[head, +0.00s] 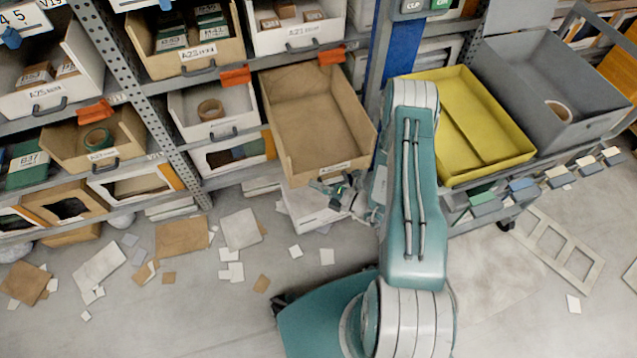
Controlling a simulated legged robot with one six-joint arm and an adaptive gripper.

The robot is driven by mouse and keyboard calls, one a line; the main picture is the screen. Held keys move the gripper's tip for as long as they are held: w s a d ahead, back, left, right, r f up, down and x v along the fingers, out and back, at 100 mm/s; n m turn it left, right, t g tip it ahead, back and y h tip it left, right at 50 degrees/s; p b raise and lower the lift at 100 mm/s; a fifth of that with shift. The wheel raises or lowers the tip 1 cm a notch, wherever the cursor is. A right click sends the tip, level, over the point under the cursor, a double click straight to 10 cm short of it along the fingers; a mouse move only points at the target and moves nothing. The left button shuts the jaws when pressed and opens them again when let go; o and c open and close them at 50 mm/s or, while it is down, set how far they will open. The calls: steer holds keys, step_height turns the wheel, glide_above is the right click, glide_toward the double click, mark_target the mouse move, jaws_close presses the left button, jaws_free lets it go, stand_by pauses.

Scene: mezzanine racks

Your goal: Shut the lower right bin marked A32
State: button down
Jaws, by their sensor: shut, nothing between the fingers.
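A tan, empty bin (312,105) stands far out of the rack at its lower right, long and open at the top. Its front wall carries a small white label (335,167), too small to read, so I cannot confirm the mark A32. My gripper (322,188) is shut and empty, just below and in front of the bin's front wall. I cannot tell whether it touches the bin. Its fingers are small and partly merge with the white box behind them.
Other bins fill the rack, one labelled A21 (297,31). A white bin with a tape roll (211,110) sits left of the tan bin. A yellow tray (463,125) and a grey bin (545,85) stand right of my arm. Cardboard and paper scraps (182,238) litter the floor.

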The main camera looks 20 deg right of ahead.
steer(key=w+a, duration=0.4)
steer(key=w, duration=0.4)
steer(key=shift+w+a, duration=0.25)
